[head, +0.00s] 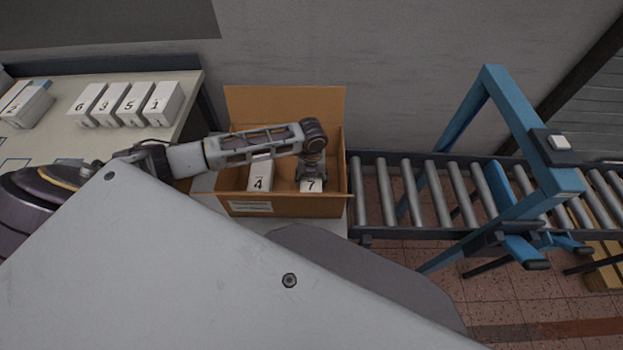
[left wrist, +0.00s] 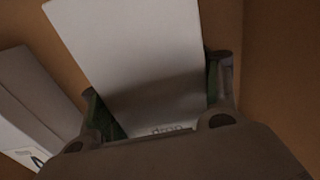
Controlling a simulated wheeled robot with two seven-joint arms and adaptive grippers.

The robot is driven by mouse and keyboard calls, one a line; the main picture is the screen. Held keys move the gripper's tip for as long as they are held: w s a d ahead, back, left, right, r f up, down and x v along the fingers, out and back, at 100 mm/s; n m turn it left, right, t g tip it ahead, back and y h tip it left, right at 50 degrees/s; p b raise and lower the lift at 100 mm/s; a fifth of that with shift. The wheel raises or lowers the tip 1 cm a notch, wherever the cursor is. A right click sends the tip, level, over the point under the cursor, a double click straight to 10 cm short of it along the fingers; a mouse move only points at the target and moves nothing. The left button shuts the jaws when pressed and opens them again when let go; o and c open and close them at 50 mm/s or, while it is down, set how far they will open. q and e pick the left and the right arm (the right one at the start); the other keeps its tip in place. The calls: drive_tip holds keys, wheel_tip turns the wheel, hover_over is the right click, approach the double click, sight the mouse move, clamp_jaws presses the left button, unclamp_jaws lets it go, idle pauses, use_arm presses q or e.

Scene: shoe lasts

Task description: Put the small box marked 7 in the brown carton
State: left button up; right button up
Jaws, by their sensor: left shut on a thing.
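The small white box marked 7 (head: 311,185) is inside the open brown carton (head: 300,208), toward its right side. My left gripper (head: 311,174) reaches down into the carton and is shut on the box marked 7. In the left wrist view the white box (left wrist: 135,65) sits between the two fingers (left wrist: 160,105), with brown carton walls around it. Whether the box touches the carton floor cannot be seen. My right gripper is not in view.
A white box marked 4 (head: 260,175) stands in the carton to the left. Several numbered white boxes (head: 125,104) are on the table (head: 185,82) at left. A roller conveyor (head: 430,190) with a blue frame (head: 505,110) lies right of the carton.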

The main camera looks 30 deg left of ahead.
use_arm(q)
drive_tip(key=shift+f, duration=0.1)
drive_tip(key=o, duration=1.2)
drive_tip(key=shift+o, duration=0.2)
wheel_tip(320, 180, up, 12)
drive_tip(key=shift+r+p, duration=0.15)
drive_tip(key=shift+p, duration=0.3)
